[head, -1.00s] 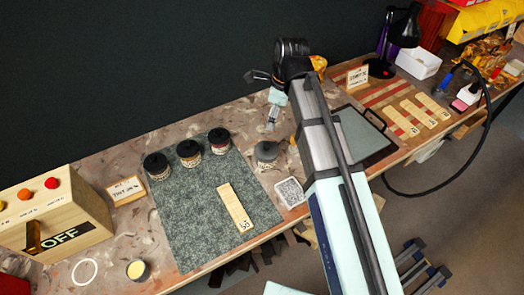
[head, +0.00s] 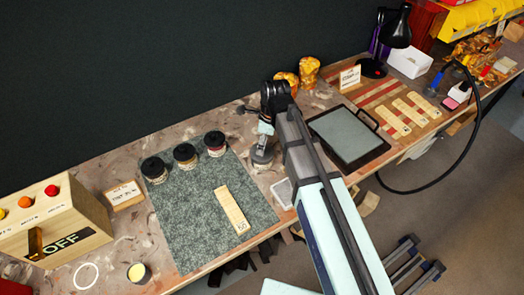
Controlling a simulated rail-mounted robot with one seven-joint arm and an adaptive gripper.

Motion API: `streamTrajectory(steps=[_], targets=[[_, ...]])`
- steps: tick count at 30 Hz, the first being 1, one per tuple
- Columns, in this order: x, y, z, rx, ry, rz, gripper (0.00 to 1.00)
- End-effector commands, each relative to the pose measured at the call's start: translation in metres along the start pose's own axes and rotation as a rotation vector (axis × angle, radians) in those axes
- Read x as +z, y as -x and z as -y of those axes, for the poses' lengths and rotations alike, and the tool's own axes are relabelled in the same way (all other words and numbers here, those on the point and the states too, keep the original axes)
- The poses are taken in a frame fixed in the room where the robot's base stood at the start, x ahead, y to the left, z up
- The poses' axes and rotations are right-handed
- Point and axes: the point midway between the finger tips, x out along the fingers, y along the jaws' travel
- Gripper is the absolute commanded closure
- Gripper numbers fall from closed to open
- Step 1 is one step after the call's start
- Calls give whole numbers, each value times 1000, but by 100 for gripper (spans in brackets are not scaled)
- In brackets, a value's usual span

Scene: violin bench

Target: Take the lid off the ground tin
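A small grey tin (head: 261,161) stands just off the right edge of the speckled mat; its label is too small to read, so I cannot confirm that it is the ground tin. I cannot tell whether the fingers are closed on the lid. Three dark-lidded jars, left (head: 154,170), middle (head: 185,156) and right (head: 215,144), stand along the back of the mat.
The grey-green mat (head: 195,225) carries a wooden strip (head: 231,210). A white patterned card (head: 283,193) lies beside my arm. A black-framed tray (head: 349,137) is to the right. A wooden switch box (head: 55,225) and an open small cup (head: 139,273) are at left.

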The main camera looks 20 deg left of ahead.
Motion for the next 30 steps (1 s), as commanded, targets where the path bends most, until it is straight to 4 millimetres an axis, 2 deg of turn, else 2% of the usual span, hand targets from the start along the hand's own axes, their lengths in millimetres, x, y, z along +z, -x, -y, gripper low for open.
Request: streamTrajectory(steps=[10, 21, 26, 27, 30], targets=[[0, -36, -1, 2, 0, -1, 0], [-1, -43, -1, 1, 0, 0, 0], [-1, -43, -1, 1, 0, 0, 57], [-1, -43, -1, 0, 0, 0, 65], [-1, -43, -1, 0, 0, 0, 78]])
